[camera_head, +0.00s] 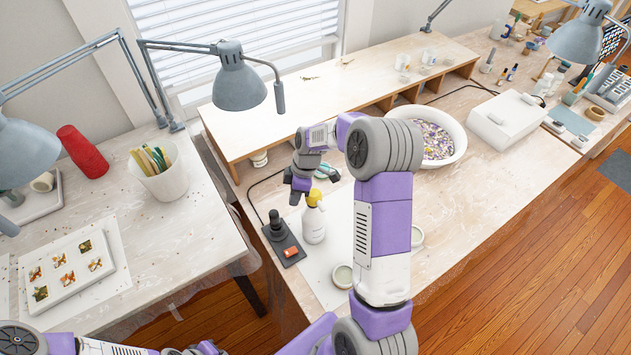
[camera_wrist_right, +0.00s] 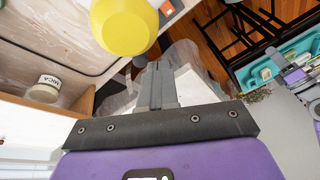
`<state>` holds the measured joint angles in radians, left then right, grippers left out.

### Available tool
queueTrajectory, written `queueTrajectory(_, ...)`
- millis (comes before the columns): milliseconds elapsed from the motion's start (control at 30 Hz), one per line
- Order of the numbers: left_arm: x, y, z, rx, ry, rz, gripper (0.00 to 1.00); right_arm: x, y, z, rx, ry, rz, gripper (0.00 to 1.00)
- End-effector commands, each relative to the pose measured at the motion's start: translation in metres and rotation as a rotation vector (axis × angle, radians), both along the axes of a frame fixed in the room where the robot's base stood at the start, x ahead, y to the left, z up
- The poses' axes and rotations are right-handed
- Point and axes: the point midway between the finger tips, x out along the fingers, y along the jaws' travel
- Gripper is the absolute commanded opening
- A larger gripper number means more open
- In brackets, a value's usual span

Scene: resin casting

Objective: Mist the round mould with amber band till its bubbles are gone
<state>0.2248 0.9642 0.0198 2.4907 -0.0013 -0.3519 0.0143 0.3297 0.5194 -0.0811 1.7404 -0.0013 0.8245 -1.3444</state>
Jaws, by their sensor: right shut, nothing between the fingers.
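A white spray bottle (camera_head: 314,224) with a yellow head stands upright on the bench; its yellow top (camera_wrist_right: 125,24) is large in the right wrist view. My right gripper (camera_head: 300,190) is beside and slightly above the bottle's head, to its left. Its fingers (camera_wrist_right: 158,85) are shut together and empty. Small round moulds are on the bench: one in front (camera_head: 343,276), one partly behind my right arm (camera_head: 418,236), and a teal round item (camera_head: 325,171) behind the bottle. I cannot make out an amber band or bubbles. Part of my left gripper (camera_head: 205,348) shows at the bottom edge.
A black device with an orange part (camera_head: 283,245) stands left of the bottle. A white bowl of coloured bits (camera_head: 458,150) and a white box (camera_head: 506,122) are to the right. A low wooden shelf (camera_head: 300,110) runs behind. A mica jar (camera_wrist_right: 45,88) is at the wrist view's left.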

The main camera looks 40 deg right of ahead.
Motion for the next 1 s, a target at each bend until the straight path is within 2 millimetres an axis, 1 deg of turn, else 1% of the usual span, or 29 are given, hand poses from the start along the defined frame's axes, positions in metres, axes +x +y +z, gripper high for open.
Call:
queueTrajectory(33, 0.000, 0.000, 0.002, 0.000, 0.000, 0.000, 0.00, 0.004, -0.023, 0.034, -0.013, -0.037, 0.078, 0.00)
queueTrajectory(67, 0.000, 0.000, 0.003, 0.000, 0.000, 0.000, 0.00, 0.004, -0.033, 0.051, -0.015, -0.052, 0.131, 0.00)
queueTrajectory(100, 0.000, 0.000, 0.004, 0.000, 0.000, 0.000, 0.00, 0.002, -0.045, 0.072, -0.018, -0.069, 0.197, 0.00)
queueTrajectory(200, 0.000, 0.000, 0.005, 0.000, 0.000, 0.000, 0.00, -0.006, -0.068, 0.118, -0.025, -0.106, 0.336, 0.00)
queueTrajectory(300, 0.000, 0.000, 0.006, 0.000, 0.000, 0.000, 0.00, -0.015, -0.082, 0.149, -0.025, -0.129, 0.432, 0.00)
queueTrajectory(367, 0.000, 0.000, 0.006, 0.000, 0.000, 0.000, 0.00, -0.019, -0.087, 0.159, -0.024, -0.136, 0.468, 0.00)
queueTrajectory(400, 0.000, 0.000, 0.006, 0.000, 0.000, 0.000, 0.00, -0.021, -0.088, 0.164, -0.023, -0.139, 0.484, 0.00)
queueTrajectory(467, 0.000, 0.000, 0.006, 0.000, 0.000, 0.000, 0.00, -0.022, -0.089, 0.167, -0.022, -0.143, 0.498, 0.00)
queueTrajectory(767, 0.000, 0.000, 0.006, 0.000, 0.000, 0.000, 0.00, -0.023, -0.089, 0.167, -0.020, -0.141, 0.501, 0.00)
queueTrajectory(867, 0.000, 0.000, 0.006, 0.000, 0.000, 0.000, 0.00, -0.022, -0.088, 0.162, -0.020, -0.141, 0.500, 0.00)
queueTrajectory(1000, 0.000, 0.000, 0.004, 0.000, 0.000, 0.000, 0.00, -0.022, -0.082, 0.145, -0.018, -0.138, 0.501, 0.00)
